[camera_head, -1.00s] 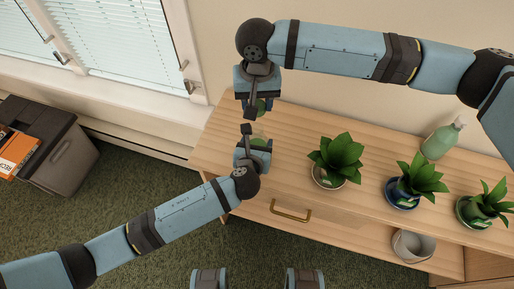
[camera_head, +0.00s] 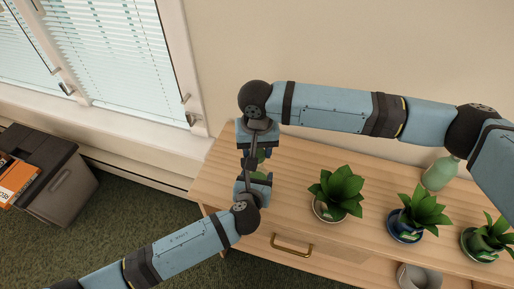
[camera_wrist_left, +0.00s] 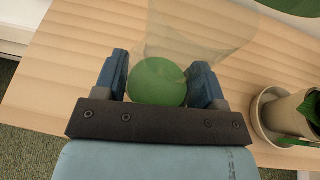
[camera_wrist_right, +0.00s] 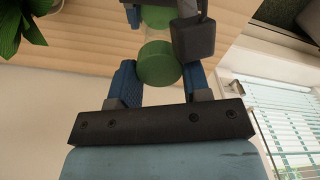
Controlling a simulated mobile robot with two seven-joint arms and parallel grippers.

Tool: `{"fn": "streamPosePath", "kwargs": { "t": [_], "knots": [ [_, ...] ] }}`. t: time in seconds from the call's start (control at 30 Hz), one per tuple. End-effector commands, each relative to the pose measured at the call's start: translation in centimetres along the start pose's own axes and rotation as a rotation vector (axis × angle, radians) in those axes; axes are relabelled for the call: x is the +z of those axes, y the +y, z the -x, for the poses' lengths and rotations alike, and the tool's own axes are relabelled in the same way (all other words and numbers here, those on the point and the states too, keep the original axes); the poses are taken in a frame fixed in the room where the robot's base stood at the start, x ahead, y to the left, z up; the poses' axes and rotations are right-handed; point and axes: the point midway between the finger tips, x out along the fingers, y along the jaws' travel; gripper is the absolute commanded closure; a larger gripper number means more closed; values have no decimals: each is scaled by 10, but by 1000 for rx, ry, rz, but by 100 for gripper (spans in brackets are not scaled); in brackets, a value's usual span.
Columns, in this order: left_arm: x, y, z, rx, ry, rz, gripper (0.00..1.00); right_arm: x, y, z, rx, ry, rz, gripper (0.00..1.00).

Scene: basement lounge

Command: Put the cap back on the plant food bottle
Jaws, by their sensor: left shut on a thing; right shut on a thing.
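My left gripper (camera_head: 258,177) is shut on a green, rounded piece with a see-through part, which I take as the plant food bottle (camera_wrist_left: 158,82). The see-through part (camera_wrist_left: 200,35) flares out beyond the jaws. My right gripper (camera_head: 260,152) is above it in the head view, shut on a short green cylinder, which I take as the cap (camera_wrist_right: 157,63). I cannot tell whether cap and bottle touch; the arms hide much.
Both grippers are over the left end of a wooden cabinet (camera_head: 222,165). Potted plants (camera_head: 336,190) (camera_head: 418,208) (camera_head: 486,238) stand to the right. A pale green spray bottle (camera_head: 440,173) is at the back by the wall. A grey bin (camera_head: 60,190) stands on the carpet at left.

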Motion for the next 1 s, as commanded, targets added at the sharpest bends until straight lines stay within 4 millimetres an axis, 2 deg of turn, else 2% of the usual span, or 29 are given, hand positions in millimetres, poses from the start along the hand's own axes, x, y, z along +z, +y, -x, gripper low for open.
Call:
{"fn": "streamPosePath", "kwargs": {
  "t": [0.37,1.0],
  "knots": [
    [0,0,0,0,0,0,78,0,0,-18,0,-1,-2,78],
    [0,0,0,0,0,0,78,0,0,-20,0,0,-1,78]
  ]
}}
